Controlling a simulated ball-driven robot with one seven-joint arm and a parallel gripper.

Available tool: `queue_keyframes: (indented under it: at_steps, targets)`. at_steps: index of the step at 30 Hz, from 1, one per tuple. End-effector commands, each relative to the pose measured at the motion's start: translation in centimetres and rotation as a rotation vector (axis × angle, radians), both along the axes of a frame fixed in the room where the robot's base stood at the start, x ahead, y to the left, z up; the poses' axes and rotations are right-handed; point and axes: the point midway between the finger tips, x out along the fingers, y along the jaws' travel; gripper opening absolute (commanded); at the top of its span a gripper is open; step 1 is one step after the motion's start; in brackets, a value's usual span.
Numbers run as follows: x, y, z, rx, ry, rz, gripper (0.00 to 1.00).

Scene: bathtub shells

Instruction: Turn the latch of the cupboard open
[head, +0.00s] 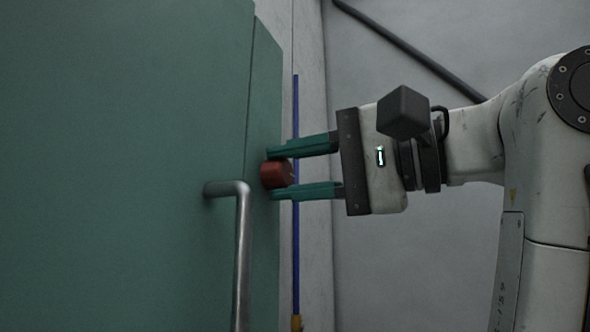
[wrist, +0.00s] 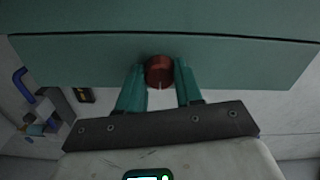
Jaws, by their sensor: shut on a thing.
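The cupboard (head: 120,150) is a large green panel filling the left of the head view, and its green face (wrist: 80,55) also spans the wrist view. The latch is a round red-brown knob (head: 276,174) on the cupboard's narrow right strip; it also shows in the wrist view (wrist: 158,71). A pale mark shows on the knob's edge. My gripper (head: 276,174) reaches in from the right, its two teal fingers above and below the knob. The gripper is shut on the knob. The finger contact itself is partly hidden.
A bent grey metal handle (head: 242,250) sticks out from the cupboard just left of and below the knob. A thin blue vertical pipe (head: 296,230) runs along the pale wall behind the fingers. A dark diagonal bar (head: 400,45) crosses the back wall.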

Motion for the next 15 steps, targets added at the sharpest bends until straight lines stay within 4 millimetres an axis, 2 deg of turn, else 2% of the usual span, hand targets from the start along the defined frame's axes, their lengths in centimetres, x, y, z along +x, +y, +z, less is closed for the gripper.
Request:
queue_keyframes:
  at_steps: [3, 4, 11, 15]
  targets:
    - [0.14, -0.15, 0.09, 0.004, 0.002, -0.004, 0.05]
    - [0.15, -0.15, 0.08, 0.004, 0.002, -0.004, 0.37]
    - [0.07, -0.08, 0.04, 0.002, 0.0, -0.003, 0.59]
    - [0.04, -0.05, 0.02, 0.001, 0.0, -0.002, 0.61]
